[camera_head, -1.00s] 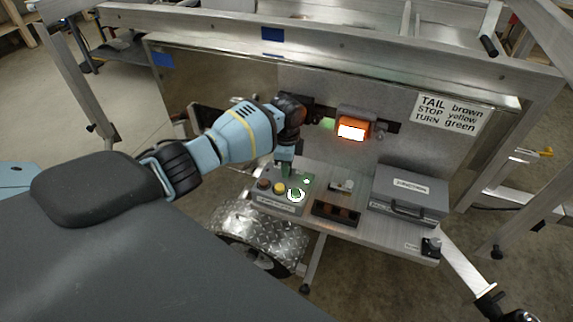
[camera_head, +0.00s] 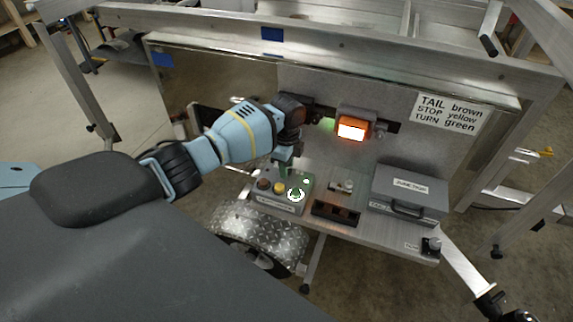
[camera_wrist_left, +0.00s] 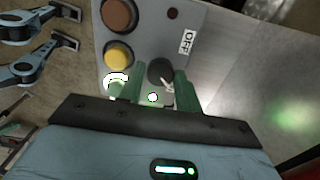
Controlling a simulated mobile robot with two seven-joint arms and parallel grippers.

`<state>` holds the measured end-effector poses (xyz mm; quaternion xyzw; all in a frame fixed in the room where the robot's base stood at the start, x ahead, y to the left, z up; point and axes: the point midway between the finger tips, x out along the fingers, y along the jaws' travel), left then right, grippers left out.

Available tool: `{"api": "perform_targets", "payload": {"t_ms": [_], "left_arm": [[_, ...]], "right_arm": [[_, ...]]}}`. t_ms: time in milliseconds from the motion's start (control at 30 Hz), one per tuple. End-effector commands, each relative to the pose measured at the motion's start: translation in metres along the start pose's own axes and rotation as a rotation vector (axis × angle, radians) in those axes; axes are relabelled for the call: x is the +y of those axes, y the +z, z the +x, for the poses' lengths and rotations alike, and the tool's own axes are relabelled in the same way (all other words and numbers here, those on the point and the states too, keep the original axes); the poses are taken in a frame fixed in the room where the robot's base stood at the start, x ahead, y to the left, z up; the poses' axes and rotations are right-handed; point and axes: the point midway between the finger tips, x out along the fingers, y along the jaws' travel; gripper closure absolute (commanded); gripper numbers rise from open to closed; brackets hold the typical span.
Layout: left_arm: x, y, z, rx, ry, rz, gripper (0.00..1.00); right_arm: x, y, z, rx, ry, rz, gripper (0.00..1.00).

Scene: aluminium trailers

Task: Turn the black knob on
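The black knob (camera_wrist_left: 160,71) sits on the grey control box (camera_wrist_left: 215,55), beside a label reading OFF (camera_wrist_left: 187,41). My left gripper (camera_wrist_left: 158,78) has two green fingers, one on each side of the knob. They stand apart, with a visible gap on the left; I cannot tell whether either touches the knob. In the head view, my left gripper (camera_head: 284,172) reaches down over the control box (camera_head: 286,205), and the knob is hidden there. A small indicator near the knob (camera_wrist_left: 153,97) glows white. My right gripper is not in view.
The box also has a brown button (camera_wrist_left: 119,14), a yellow button (camera_wrist_left: 118,56) and a bright white-ringed button (camera_wrist_left: 116,82). A lit orange lamp (camera_head: 352,128) is on the panel behind. A grey junction case (camera_head: 409,190) and a dark tray (camera_head: 336,212) stand to the right.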

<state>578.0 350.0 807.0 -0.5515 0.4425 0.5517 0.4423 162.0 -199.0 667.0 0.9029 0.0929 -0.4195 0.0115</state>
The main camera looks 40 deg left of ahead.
Motion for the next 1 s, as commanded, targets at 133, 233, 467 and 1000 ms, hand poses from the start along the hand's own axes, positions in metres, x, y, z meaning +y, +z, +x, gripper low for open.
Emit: {"api": "perform_targets", "payload": {"t_ms": [133,233,467,1000], "left_arm": [[0.0,0.0,0.0,0.0,0.001,0.0,0.48],[0.0,0.0,0.0,0.0,0.0,-0.001,0.48],[-0.001,0.0,-0.004,0.001,-0.002,-0.001,0.48],[0.0,0.0,-0.074,0.0,-0.002,-0.001,0.48]], "right_arm": [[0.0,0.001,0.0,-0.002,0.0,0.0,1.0],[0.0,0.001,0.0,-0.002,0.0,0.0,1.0],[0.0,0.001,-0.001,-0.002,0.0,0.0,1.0],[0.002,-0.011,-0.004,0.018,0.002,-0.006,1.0]]}}
